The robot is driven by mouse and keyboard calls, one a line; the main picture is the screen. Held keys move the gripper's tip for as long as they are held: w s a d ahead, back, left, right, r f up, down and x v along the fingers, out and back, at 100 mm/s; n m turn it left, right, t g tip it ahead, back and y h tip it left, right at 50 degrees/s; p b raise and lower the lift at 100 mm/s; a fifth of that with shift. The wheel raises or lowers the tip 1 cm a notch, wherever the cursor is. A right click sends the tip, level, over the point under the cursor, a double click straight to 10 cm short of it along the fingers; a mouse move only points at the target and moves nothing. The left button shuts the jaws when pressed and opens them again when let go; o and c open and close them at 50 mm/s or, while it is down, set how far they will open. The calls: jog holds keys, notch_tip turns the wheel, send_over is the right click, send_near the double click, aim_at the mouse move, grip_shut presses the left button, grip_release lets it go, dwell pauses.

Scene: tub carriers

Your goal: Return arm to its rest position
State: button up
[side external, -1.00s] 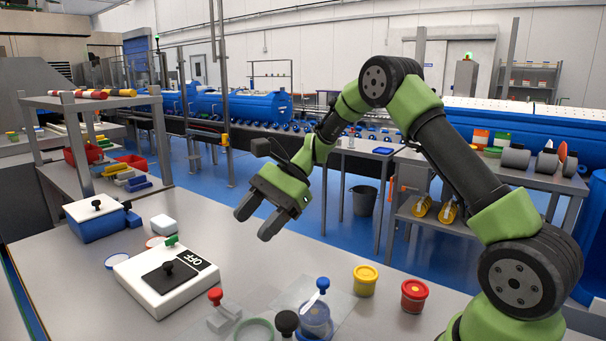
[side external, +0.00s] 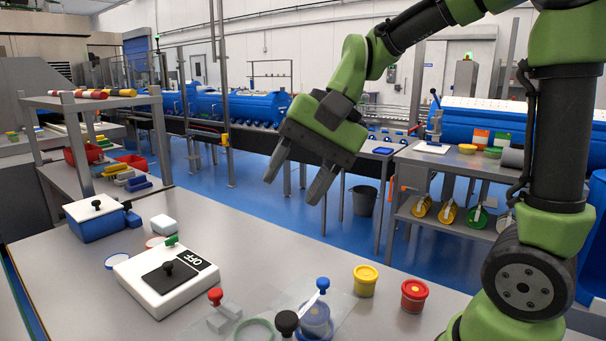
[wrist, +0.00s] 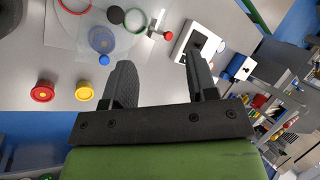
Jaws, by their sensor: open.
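My gripper (side external: 296,184) is open and empty, raised above the far edge of the grey table (side external: 90,275) with its fingers angled down. In the wrist view my gripper (wrist: 162,78) shows two dark fingers spread apart with nothing between them. The arm is bent, with its upper part lifted at the right of the side view.
On the table stand a white OFF box (side external: 150,295), a blue tub with a white lid (side external: 96,222), a yellow tub (side external: 365,280), a red tub (side external: 414,294) and a clear container with a blue knob (side external: 316,318). A grey shelf (side external: 95,103) stands at left.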

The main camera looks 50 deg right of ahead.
jog(key=shift+s+r+n, duration=0.25)
jog(key=shift+s+n, duration=0.05)
jog(key=shift+s, duration=0.3)
jog(key=s+n+t+h, duration=0.3)
jog(key=s+n, duration=0.2)
jog(key=s, duration=0.5)
jog(key=shift+s+d+r+t, duration=0.25)
jog(key=shift+d+t, duration=0.05)
jog(key=shift+d, duration=0.05)
dwell(1.4)
